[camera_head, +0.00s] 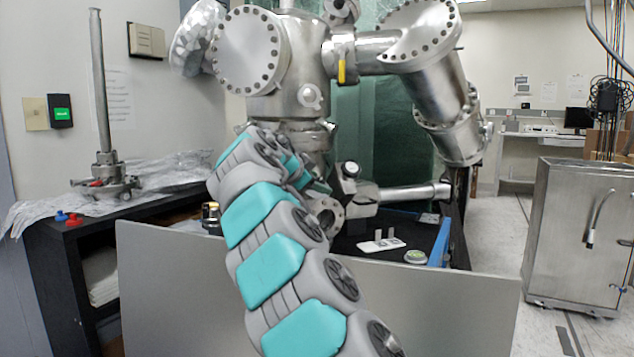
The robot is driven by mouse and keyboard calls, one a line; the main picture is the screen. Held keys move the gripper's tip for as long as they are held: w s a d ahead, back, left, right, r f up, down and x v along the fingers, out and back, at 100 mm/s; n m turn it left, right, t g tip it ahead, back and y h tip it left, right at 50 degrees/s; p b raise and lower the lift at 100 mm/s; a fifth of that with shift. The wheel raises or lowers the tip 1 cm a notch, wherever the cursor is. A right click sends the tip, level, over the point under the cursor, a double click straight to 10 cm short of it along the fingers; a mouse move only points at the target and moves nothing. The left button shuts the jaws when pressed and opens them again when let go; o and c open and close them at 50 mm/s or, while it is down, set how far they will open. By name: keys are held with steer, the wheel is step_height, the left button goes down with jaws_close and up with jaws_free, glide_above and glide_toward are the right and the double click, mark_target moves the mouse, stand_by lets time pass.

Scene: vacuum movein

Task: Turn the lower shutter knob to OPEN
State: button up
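My teal and grey arm reaches up from the bottom and bends toward the chamber's lower part. My wrist is close to the left of the knob in the picture; contact cannot be told. My gripper's fingers are hidden behind my own arm links.
A yellow handle (341,72) hangs on the chamber above. A grey panel (170,290) stands in front. A black surface behind it holds a white plate with small posts (381,244) and a round green-topped item (415,257). A steel cabinet (575,235) stands right, with open floor beside it.

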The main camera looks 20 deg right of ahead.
steer(key=shift+b+v, duration=0.65)
steer(key=shift+v, duration=3.3)
